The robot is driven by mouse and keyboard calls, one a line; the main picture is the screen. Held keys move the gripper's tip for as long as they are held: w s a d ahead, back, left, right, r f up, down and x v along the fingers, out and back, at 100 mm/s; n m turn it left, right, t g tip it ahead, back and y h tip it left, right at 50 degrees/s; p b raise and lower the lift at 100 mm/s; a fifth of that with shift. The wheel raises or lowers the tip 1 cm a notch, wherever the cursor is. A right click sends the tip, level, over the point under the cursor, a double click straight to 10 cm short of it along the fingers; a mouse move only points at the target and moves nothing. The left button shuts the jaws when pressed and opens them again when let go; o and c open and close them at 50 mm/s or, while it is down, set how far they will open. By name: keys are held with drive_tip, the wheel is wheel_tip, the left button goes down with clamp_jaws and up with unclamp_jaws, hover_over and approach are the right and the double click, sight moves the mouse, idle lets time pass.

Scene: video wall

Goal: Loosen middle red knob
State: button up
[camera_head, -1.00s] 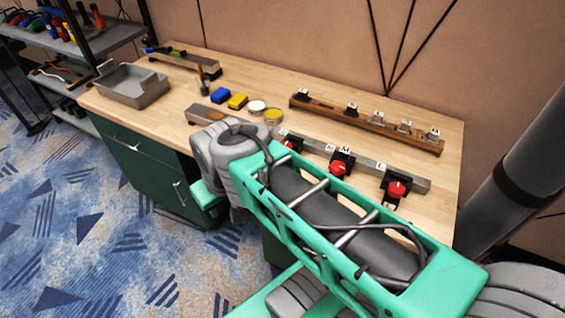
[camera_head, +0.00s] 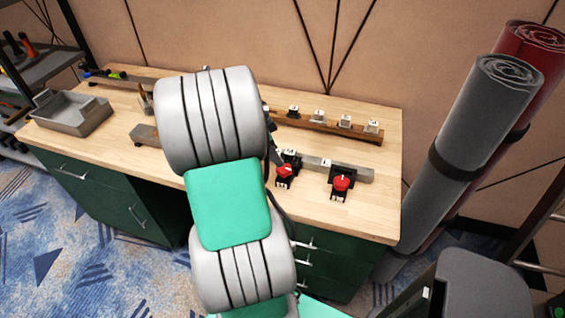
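The middle red knob (camera_head: 285,171) sits on a black base on the grey rail (camera_head: 318,162) on the workbench. The right red knob (camera_head: 342,183) stands clear to its right on the same rail. The left red knob is hidden behind my arm. Only a small dark part of my gripper (camera_head: 277,155) shows past the arm, right beside the middle knob at its upper left. I cannot tell whether it touches the knob or whether its fingers are open or shut.
A brown wooden rail (camera_head: 330,130) with several labelled pieces lies behind the knobs. A grey tray (camera_head: 70,114) stands at the bench's left. Large upright rolls (camera_head: 490,110) stand beyond the right end. The bench right of the right knob is clear.

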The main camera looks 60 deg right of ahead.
sight(284, 167)
drive_tip(key=x, duration=0.7)
drive_tip(key=shift+f+p, duration=0.2)
drive_tip(key=shift+p, duration=0.2)
drive_tip(key=shift+c, duration=0.4)
